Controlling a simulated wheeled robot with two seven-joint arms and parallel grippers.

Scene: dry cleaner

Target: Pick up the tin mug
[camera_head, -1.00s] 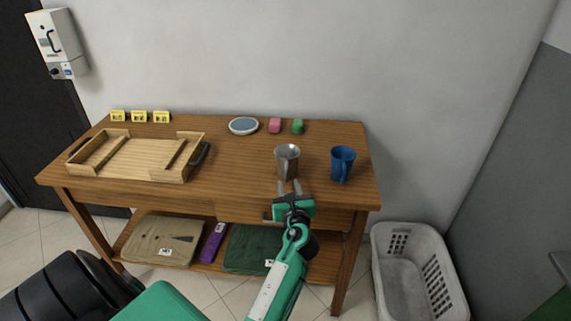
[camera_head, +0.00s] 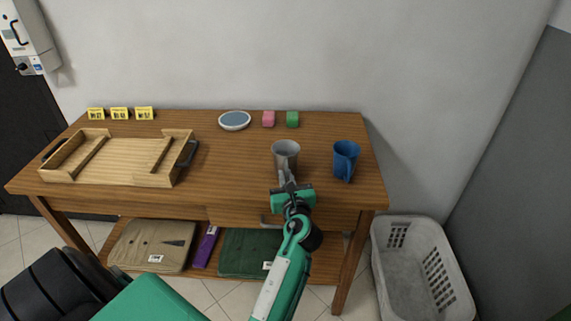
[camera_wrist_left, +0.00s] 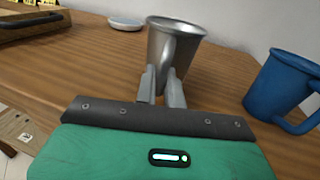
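The tin mug (camera_head: 285,150) is a grey metal mug standing on the wooden table near its front edge, right of the middle. In the left wrist view the mug (camera_wrist_left: 186,52) has its handle towards me. My left gripper (camera_head: 287,179) is at the near side of the mug. In the left wrist view its two fingers (camera_wrist_left: 161,88) are close together, one on each side of the handle, and look shut on it. The mug still looks to be at table height. My right gripper is not in view.
A blue mug (camera_head: 346,158) stands just right of the tin mug. A wooden tray (camera_head: 118,178) is at the left. A laundry basket (camera_head: 421,275) stands on the floor at right.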

